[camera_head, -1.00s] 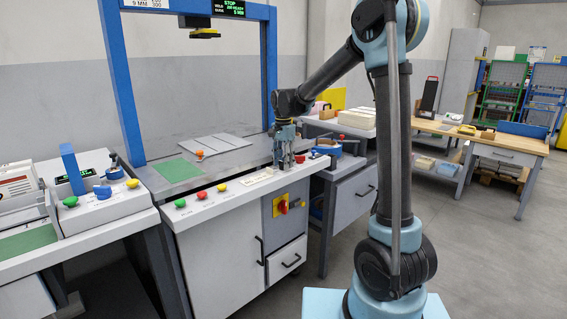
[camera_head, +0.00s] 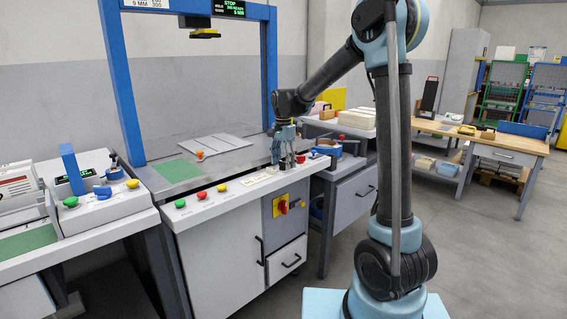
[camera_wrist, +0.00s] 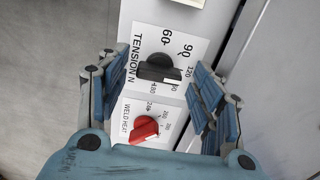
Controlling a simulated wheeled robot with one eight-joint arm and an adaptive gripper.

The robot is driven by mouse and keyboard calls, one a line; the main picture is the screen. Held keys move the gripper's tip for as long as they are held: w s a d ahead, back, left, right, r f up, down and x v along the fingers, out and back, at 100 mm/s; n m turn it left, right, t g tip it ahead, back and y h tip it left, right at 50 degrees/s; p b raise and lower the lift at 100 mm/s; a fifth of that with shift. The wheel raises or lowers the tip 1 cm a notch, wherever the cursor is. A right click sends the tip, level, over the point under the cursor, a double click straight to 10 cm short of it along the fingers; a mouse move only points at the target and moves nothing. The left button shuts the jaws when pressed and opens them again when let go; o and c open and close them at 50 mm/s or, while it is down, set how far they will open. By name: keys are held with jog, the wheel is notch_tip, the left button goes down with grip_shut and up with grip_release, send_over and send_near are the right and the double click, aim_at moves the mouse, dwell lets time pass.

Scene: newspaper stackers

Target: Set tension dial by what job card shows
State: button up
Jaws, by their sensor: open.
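The tension dial (camera_wrist: 158,68) is a black knob on a white plate marked "TENSION N", with numbers including 60, 90 and 120 around it. In the wrist view it lies between the fingers of my gripper (camera_wrist: 160,85), which are spread open on either side and apart from it. In the head view my gripper (camera_head: 284,158) is above the right end of the strapping machine's front panel, and the dial is hidden there. A sign (camera_head: 152,3) at the top left, cut off by the frame, shows "9 MM" and "300"; I cannot tell whether it is the job card.
A red weld heat knob (camera_wrist: 143,129) sits close beside the tension dial. Green, red and yellow buttons (camera_head: 201,195) line the panel to the left. A blue upright frame (camera_head: 122,90) stands over the table. A red-yellow switch (camera_head: 283,206) is on the front.

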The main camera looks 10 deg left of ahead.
aim_at(283, 162)
jog(key=shift+r, duration=0.15)
notch_tip(283, 162, up, 12)
jog(key=shift+f, duration=0.2)
jog(key=shift+d, duration=0.1)
dwell(0.4)
jog(key=s+d+f+n+t, duration=0.1)
jog(key=s+d+f+n, duration=0.1)
jog(key=s+d, duration=0.7)
jog(key=s+d+f+n, duration=0.2)
jog(key=s+d, duration=0.6)
jog(key=d, duration=0.4)
jog(key=s+d+f+n, duration=0.2)
jog(key=s+d+f, duration=0.2)
jog(key=s+f, duration=0.4)
jog(key=s+d+f+n+t, duration=0.1)
jog(key=s+d+f+n, duration=0.1)
jog(key=s+d+f, duration=0.3)
jog(key=s+f, duration=0.2)
jog(key=s, duration=0.2)
jog(key=shift+f, duration=0.4)
